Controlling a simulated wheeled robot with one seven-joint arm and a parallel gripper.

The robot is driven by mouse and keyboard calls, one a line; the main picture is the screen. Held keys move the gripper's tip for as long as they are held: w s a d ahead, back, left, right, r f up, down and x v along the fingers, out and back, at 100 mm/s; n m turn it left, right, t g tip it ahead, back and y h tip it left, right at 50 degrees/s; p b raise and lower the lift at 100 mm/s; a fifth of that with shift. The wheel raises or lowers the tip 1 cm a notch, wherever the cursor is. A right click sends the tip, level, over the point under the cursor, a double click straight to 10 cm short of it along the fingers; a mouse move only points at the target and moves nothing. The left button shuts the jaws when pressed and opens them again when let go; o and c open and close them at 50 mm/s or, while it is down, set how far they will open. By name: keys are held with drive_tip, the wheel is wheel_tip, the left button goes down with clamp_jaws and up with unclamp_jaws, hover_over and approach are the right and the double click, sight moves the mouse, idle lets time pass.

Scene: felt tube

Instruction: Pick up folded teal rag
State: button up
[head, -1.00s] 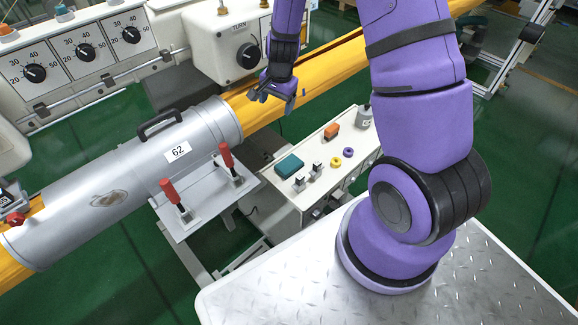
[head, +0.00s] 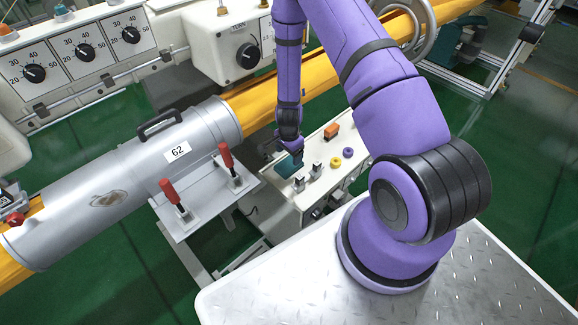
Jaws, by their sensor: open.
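The folded teal rag (head: 284,168) lies on the white top of a small cart (head: 318,186), toward its left end. My gripper (head: 291,158) points down at the rag from above, open. Its fingers overlap the rag's upper right part in the head view and hide some of it. I cannot tell whether the fingers touch the rag.
On the cart near the rag are small metal clamps (head: 316,171), an orange block (head: 331,131), a yellow ring (head: 335,162) and a purple ring (head: 348,152). Red-handled clamps (head: 226,156) and a grey cylinder (head: 110,185) stand to the left.

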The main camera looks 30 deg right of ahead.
sight(289, 164)
drive_tip(key=shift+w+f, duration=0.1)
drive_tip(key=shift+f, duration=2.9)
drive_tip(key=c, duration=0.6)
